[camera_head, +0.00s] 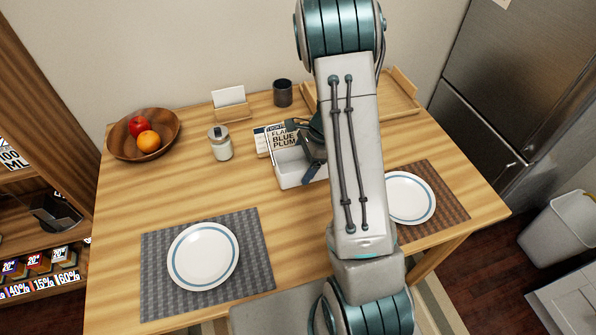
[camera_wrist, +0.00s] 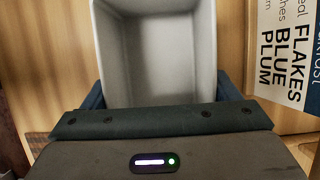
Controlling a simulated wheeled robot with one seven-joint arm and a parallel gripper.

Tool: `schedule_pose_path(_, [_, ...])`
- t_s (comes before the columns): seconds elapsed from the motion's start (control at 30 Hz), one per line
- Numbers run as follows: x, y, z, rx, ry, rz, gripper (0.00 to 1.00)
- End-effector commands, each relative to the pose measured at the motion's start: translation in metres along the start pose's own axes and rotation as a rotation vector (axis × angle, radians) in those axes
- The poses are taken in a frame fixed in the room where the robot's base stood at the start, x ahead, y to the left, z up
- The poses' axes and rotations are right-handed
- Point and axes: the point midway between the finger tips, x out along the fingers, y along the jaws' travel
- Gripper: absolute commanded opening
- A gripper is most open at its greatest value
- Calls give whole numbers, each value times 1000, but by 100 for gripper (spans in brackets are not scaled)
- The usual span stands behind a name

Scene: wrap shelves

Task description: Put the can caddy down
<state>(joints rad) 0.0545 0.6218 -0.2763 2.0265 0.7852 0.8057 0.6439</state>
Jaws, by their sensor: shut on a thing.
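The can caddy is a pale grey open box (camera_head: 291,170) at the middle of the wooden table in the head view. It fills the upper middle of the wrist view (camera_wrist: 155,62), upright, and its visible inside looks empty. My gripper (camera_head: 310,160) is shut on the caddy, with a dark blue finger on either side of it in the wrist view (camera_wrist: 162,88). My arm hides the caddy's right side in the head view. I cannot tell whether its base touches the table (camera_head: 185,195).
Plates (camera_head: 203,256) (camera_head: 410,198) lie on mats in front. Table left of the caddy is clear.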

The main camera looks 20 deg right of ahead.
Motion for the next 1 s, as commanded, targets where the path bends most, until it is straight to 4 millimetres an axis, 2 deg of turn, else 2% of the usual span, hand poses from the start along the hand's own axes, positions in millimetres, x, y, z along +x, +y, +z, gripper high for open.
schedule_pose_path(0.17, [10,-2,5,1,0,0,48])
schedule_pose_path(0.5, [44,-2,-9,-1,0,1,48])
schedule_pose_path(0.87, [49,-2,-11,-3,0,0,48])
schedule_pose_path(0.9, [48,-2,-10,-2,0,0,93])
schedule_pose_path(0.93, [48,-2,-10,-2,0,0,100])
schedule_pose_path(1.0, [48,-2,-10,-2,0,1,100])
